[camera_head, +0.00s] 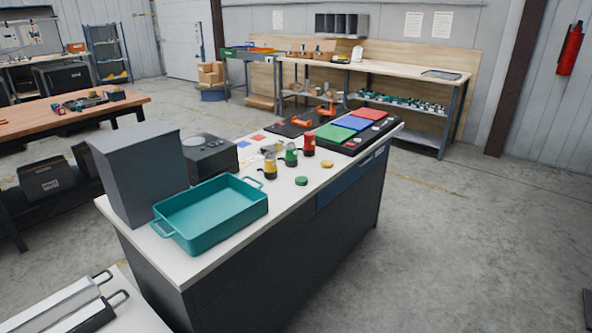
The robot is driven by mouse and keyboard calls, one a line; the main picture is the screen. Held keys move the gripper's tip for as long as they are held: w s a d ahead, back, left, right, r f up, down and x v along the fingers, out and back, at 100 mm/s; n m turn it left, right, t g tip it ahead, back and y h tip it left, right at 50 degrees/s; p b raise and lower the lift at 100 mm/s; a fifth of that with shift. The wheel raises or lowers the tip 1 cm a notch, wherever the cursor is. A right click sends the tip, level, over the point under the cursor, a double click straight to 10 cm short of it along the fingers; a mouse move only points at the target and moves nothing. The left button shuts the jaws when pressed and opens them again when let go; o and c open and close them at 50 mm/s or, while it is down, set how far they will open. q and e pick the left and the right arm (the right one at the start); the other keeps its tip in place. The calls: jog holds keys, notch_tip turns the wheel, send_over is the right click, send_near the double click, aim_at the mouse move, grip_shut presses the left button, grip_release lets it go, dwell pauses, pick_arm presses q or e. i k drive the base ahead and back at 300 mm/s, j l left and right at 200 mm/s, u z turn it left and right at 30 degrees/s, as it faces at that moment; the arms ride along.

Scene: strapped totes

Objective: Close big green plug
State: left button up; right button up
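A green cylindrical piece (291,155) with a dark base stands upright on the white-topped workbench, between a yellow one (270,165) and a red one (309,145). A flat round green cap (301,181) lies on the worktop in front of it, apart from it. A similar yellow cap (327,164) lies to the right. I cannot tell which green part is the big plug. Neither of my grippers is in view.
A teal tray (240,218) and a grey box (142,178) occupy the bench's near left. A black device (210,157) stands behind the tray. Floor right of the bench is clear.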

aim_at(290, 159)
jog(key=i+l+u, duration=0.1)
jog(key=u, duration=0.4)
jog(key=i+l+u, duration=0.15)
jog(key=u, duration=0.35)
jog(key=l+u, duration=0.25)
jog(key=u, duration=0.25)
jog(key=i+l+u, duration=0.2)
jog(key=l+u, duration=0.15)
jog(key=l, duration=1.15)
jog(key=l+u, duration=0.35)
jog(key=l, duration=2)
